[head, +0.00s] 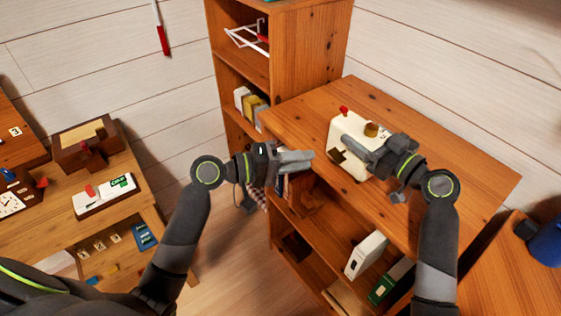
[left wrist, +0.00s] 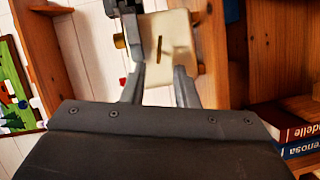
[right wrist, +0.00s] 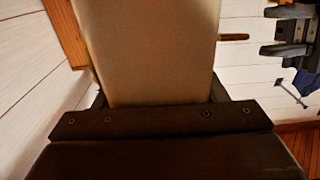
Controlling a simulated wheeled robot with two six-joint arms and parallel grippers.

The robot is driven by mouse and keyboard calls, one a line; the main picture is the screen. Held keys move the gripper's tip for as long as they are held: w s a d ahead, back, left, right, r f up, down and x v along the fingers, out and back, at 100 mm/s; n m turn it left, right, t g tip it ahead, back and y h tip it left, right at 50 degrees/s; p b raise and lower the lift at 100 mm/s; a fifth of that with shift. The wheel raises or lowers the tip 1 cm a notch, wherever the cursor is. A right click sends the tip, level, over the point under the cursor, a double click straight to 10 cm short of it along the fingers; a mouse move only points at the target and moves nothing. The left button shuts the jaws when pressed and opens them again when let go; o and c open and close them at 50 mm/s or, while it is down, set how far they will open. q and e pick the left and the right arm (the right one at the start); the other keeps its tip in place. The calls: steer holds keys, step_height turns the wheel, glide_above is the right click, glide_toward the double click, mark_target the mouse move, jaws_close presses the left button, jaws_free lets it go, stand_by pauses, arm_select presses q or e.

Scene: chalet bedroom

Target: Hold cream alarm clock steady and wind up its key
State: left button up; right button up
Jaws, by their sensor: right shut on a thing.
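The cream alarm clock (head: 351,168) stands on the wooden shelf top, with a red knob (head: 343,111) and a brass knob (head: 371,129) on top. My right gripper (head: 358,150) is shut on the clock; in the right wrist view its cream body (right wrist: 150,50) fills the space between the fingers. The brown key (head: 336,156) sticks out of the face towards my left gripper; it also shows in the left wrist view (left wrist: 160,49) and right wrist view (right wrist: 233,37). My left gripper (head: 309,160) is open and empty, a short gap away, facing the key.
The wooden shelf top (head: 440,165) is clear to the right of the clock. A taller bookcase (head: 310,50) rises behind it. White and green binders (head: 366,254) stand on a lower shelf. A desk at left holds a box (head: 88,143); a blue mug (head: 546,243) is at right.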

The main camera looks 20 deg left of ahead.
arm_select(q)
steer(key=shift+v, duration=2.45)
arm_select(e)
steer(key=o, duration=1.4)
steer(key=shift+c, duration=0.2)
